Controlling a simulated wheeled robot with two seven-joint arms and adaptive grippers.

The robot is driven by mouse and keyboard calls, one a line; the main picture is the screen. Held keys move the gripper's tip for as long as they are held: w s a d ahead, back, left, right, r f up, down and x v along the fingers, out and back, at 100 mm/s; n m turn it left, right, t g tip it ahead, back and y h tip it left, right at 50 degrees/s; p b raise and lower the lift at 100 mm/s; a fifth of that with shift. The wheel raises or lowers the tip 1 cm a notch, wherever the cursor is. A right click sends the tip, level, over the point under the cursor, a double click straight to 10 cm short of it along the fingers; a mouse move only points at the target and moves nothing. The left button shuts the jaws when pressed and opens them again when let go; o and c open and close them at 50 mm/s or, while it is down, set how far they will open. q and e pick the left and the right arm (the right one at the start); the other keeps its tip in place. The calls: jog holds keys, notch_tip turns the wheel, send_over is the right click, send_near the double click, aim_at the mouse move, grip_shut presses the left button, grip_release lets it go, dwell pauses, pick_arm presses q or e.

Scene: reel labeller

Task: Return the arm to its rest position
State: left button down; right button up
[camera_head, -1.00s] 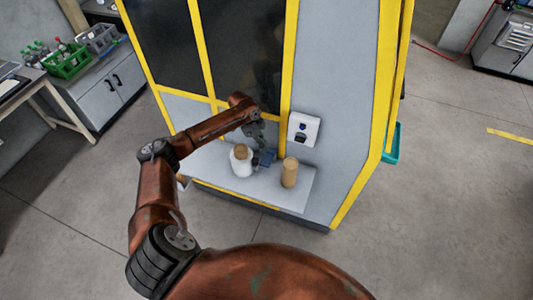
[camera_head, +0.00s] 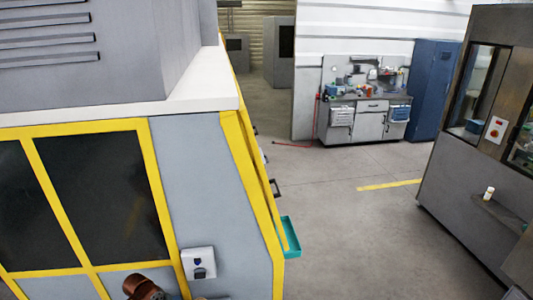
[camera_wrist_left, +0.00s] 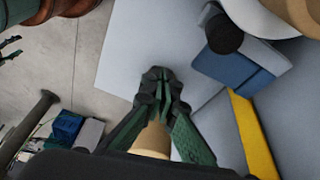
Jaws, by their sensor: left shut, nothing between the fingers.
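My left gripper (camera_wrist_left: 162,95) shows in the left wrist view, its dark green fingers shut with nothing between the tips. It is over the pale shelf (camera_wrist_left: 135,45) of the machine. A tan cylinder (camera_wrist_left: 152,142) shows between the finger links, partly hidden by them; I cannot tell if they touch. A blue block (camera_wrist_left: 235,62) with a black round part is at the upper right, beside a white rounded object (camera_wrist_left: 262,18). In the head view only a copper-coloured piece of my left arm (camera_head: 143,287) shows at the bottom edge. My right gripper is not in view.
The grey machine with yellow frames (camera_head: 200,180) fills the left of the head view, with a white wall box (camera_head: 198,263) and a teal tray (camera_head: 291,238). A dark machine (camera_head: 465,180) stands right. A workbench (camera_head: 365,120) is at the back. The floor between is clear.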

pick_arm(q)
jog(key=shift+n, duration=0.5)
jog(key=s+d+f, duration=0.3)
jog(key=s+d, duration=0.1)
jog(key=s, duration=0.1)
jog(key=s+d+f, duration=0.2)
jog(key=s+d, duration=0.1)
jog(key=shift+d+f, duration=0.1)
jog(key=shift+f, duration=0.2)
jog(key=s+d+n+t, duration=0.1)
jog(key=s+d+n, duration=0.15)
jog(key=s, duration=0.35)
jog(key=s+a+r+n+t+y, duration=0.1)
jog(key=s+a+r+n+y, duration=0.25)
jog(key=s, duration=0.55)
jog(key=s+a+r+n+t+y, duration=0.1)
jog(key=s+a+r+n, duration=0.1)
jog(key=s+a+n, duration=0.5)
notch_tip(320, 180, down, 34)
jog(key=s+d+m+g+b, duration=0.2)
jog(key=s+d+b, duration=0.1)
jog(key=b, duration=0.1)
jog(key=s+f+g+h+b, duration=0.1)
jog(key=s+f+b, duration=0.3)
jog(key=s+f, duration=1.5)
notch_tip(320, 180, down, 3)
jog(key=shift+s+r, duration=0.1)
jog(key=shift+s, duration=0.15)
